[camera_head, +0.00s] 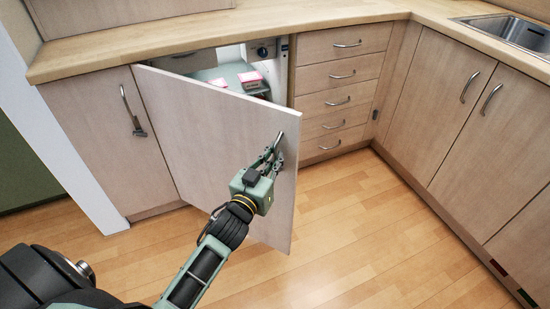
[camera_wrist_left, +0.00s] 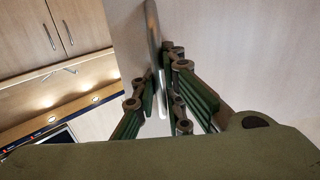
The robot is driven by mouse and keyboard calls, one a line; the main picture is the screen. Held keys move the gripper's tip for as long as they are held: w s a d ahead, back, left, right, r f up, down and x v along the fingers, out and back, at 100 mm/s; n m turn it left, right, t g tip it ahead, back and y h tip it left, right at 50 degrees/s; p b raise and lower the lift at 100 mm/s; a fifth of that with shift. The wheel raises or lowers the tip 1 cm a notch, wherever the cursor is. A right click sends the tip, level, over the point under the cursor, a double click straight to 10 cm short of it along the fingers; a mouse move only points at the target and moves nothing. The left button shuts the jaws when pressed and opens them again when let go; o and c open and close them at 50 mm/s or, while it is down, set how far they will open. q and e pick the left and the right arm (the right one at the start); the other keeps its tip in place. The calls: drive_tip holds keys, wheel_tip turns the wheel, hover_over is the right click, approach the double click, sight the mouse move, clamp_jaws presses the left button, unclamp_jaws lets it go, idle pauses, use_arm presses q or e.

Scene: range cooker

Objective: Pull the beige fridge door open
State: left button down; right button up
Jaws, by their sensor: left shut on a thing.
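The beige fridge door (camera_head: 207,133) stands partly open in the head view, swung out from the cabinet row with its free edge toward the right. Its metal bar handle (camera_head: 278,143) is near that free edge. My left gripper (camera_head: 270,160) is shut on this handle. In the left wrist view the handle (camera_wrist_left: 154,45) runs between the fingers of my left gripper (camera_wrist_left: 160,95), and the door surface (camera_wrist_left: 240,50) fills the right side. Behind the door, the fridge interior (camera_head: 232,75) shows in part, with small pink-and-white packs on a shelf. My right gripper is in neither view.
A drawer stack (camera_head: 340,90) stands right of the opening, and closed cabinets (camera_head: 470,110) run along the right. A wooden worktop (camera_head: 200,35) with a sink (camera_head: 510,30) lies above. The wooden floor (camera_head: 350,230) right of the door is clear.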

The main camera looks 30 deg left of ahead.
use_arm(q)
drive_tip(key=shift+d, duration=0.1)
drive_tip(key=c, duration=1.8)
unclamp_jaws()
drive_tip(key=shift+s, duration=0.1)
drive_tip(key=s, duration=1.1)
drive_tip(key=shift+s, duration=0.4)
drive_tip(key=shift+c, duration=0.2)
